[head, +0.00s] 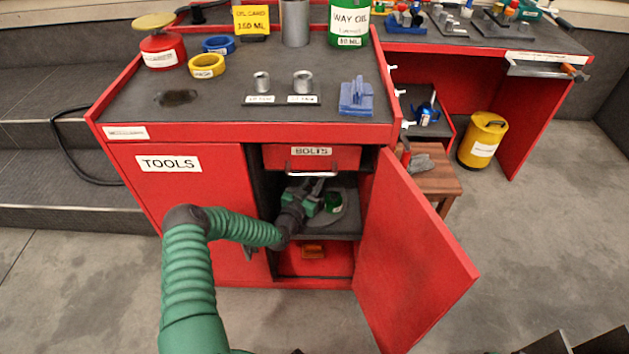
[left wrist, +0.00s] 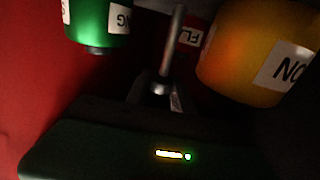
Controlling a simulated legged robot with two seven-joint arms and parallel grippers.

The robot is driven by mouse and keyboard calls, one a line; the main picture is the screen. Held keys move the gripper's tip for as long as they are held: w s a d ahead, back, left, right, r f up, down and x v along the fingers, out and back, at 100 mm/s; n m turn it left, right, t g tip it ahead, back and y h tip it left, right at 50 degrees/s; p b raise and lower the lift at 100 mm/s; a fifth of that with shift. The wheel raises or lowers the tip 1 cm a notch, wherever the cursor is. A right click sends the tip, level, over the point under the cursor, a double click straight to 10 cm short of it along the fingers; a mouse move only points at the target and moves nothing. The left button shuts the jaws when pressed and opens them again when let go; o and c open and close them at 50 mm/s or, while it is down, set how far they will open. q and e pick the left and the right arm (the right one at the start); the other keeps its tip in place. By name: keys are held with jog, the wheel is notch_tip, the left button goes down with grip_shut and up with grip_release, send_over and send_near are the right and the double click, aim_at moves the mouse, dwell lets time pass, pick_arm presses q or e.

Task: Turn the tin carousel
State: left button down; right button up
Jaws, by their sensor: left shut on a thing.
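The tin carousel (head: 343,222) is a dark round plate on the shelf inside the open red cabinet. A green tin (head: 333,203) stands on it. My left gripper (head: 317,187) reaches into the cabinet from the left, under the drawer front. In the left wrist view my left gripper (left wrist: 157,92) is shut on a thin upright metal post (left wrist: 174,45). A green tin (left wrist: 97,22) is at the upper left there and an orange-yellow tin (left wrist: 257,55) at the right, both apart from the fingers. Much of the carousel is hidden by my arm and shadow. My right gripper is not in view.
The cabinet door (head: 415,255) stands open to the right. The drawer labelled BOLTS (head: 311,157) is close above my gripper. A wooden stool (head: 432,175) stands behind the door. The floor in front is clear.

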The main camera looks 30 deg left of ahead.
pick_arm(q)
jog(key=shift+r+n+g+y+p, duration=0.15)
jog(key=shift+n+g+y+p, duration=0.25)
jog(key=shift+n+y+p, duration=1.1)
jog(key=shift+n+g+y+p, duration=0.8)
jog(key=shift+n+y+p, duration=0.15)
jog(key=shift+y, duration=1.05)
jog(key=shift+n+g+y, duration=0.9)
jog(key=shift+n+y, duration=0.05)
jog(key=shift+y, duration=0.35)
jog(key=shift+n+g+y+b, duration=0.4)
jog(key=shift+n+g+y, duration=0.5)
jog(key=shift+g+y, duration=0.1)
jog(key=shift+n+g+y, duration=0.4)
jog(key=shift+g, duration=0.1)
jog(key=c, duration=1.1)
grip_release()
